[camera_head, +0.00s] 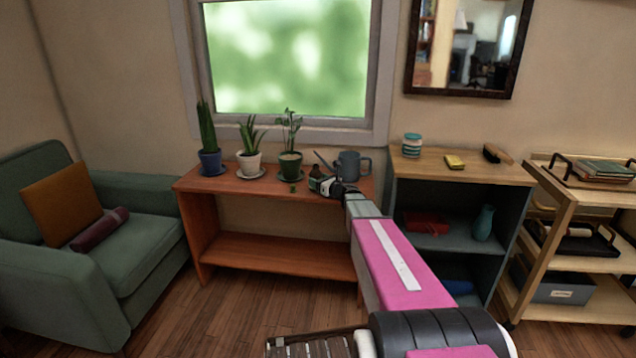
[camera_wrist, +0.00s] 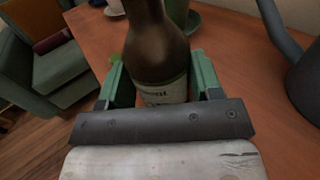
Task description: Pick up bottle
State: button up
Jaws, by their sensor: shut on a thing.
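A dark brown bottle (camera_wrist: 150,50) with a pale label stands upright between the fingers of my gripper (camera_wrist: 160,88) in the wrist view. The green finger pads are on both sides of it, and my gripper is shut on it. In the head view my gripper (camera_head: 325,185) is at the right part of the orange-brown wooden shelf unit (camera_head: 230,188), just above its top. The bottle is mostly hidden there by my gripper. I cannot tell whether its base touches the shelf top.
A grey watering can (camera_head: 350,166) stands close behind and right of my gripper. Potted plants (camera_head: 249,162) line the shelf's left part. A green armchair (camera_head: 140,245) is at left. A dark shelf unit (camera_head: 455,168) and a wooden cart (camera_head: 560,230) stand at right.

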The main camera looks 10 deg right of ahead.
aim_at(319, 172)
jog(key=shift+r, duration=1.7)
jog(key=shift+s+a+r, duration=0.1)
jog(key=shift+r, duration=0.2)
jog(key=s+a+r, duration=0.4)
jog(key=a+r, duration=0.2)
jog(key=a, duration=0.3)
jog(key=shift+s+a+r, duration=0.3)
jog(key=shift+s+r, duration=0.05)
jog(key=shift+s, duration=0.05)
